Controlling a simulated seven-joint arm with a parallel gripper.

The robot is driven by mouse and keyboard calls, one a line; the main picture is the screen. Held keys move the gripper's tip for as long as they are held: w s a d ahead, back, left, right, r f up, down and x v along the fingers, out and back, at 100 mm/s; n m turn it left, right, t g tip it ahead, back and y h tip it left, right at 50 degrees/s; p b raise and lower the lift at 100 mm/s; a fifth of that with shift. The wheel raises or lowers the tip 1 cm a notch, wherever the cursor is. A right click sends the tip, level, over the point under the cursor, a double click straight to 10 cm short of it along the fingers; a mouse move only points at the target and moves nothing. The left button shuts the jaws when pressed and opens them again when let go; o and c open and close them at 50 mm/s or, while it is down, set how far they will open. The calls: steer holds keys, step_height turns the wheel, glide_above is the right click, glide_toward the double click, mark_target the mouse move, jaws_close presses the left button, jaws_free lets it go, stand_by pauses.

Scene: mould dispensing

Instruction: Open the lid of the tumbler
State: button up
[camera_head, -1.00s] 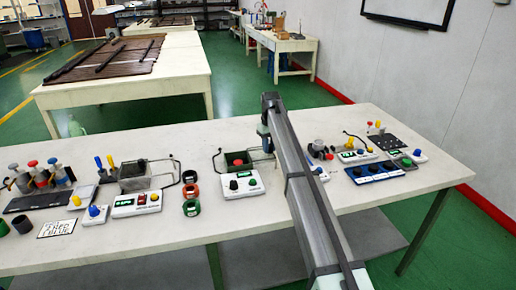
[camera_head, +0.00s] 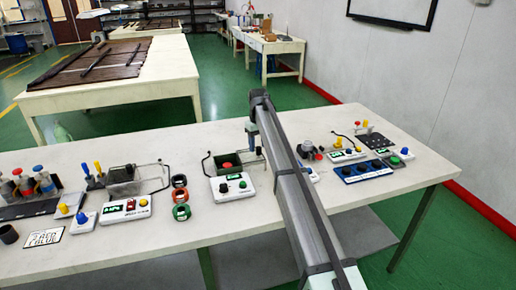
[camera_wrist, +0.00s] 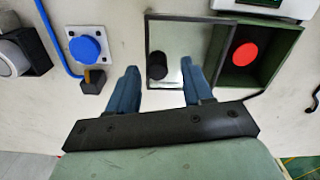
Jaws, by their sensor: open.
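In the wrist view, the tumbler appears as a dark green open-topped box (camera_wrist: 297,48) with a red round part inside on the right. A shiny flat lid (camera_wrist: 178,35) covers its left part and bears a short black knob (camera_wrist: 157,66). My gripper (camera_wrist: 160,68) is open, its two blue fingers apart on either side of the knob, with gaps showing. I cannot tell the height of the fingertips over the lid. In the head view, the box (camera_head: 212,166) stands behind a white control unit (camera_head: 233,188); my arm partly hides my gripper (camera_head: 252,138).
In the wrist view, a blue knob on a plate (camera_wrist: 86,47) and a blue cable (camera_wrist: 52,38) lie left of the box. In the head view, coloured rings (camera_head: 181,197) stand left of the control unit; several devices lie to the right. The table front is mostly clear.

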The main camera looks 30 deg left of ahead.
step_height(320, 180, up, 12)
stand_by(0.4)
steer(key=shift+f, duration=0.1)
stand_by(0.3)
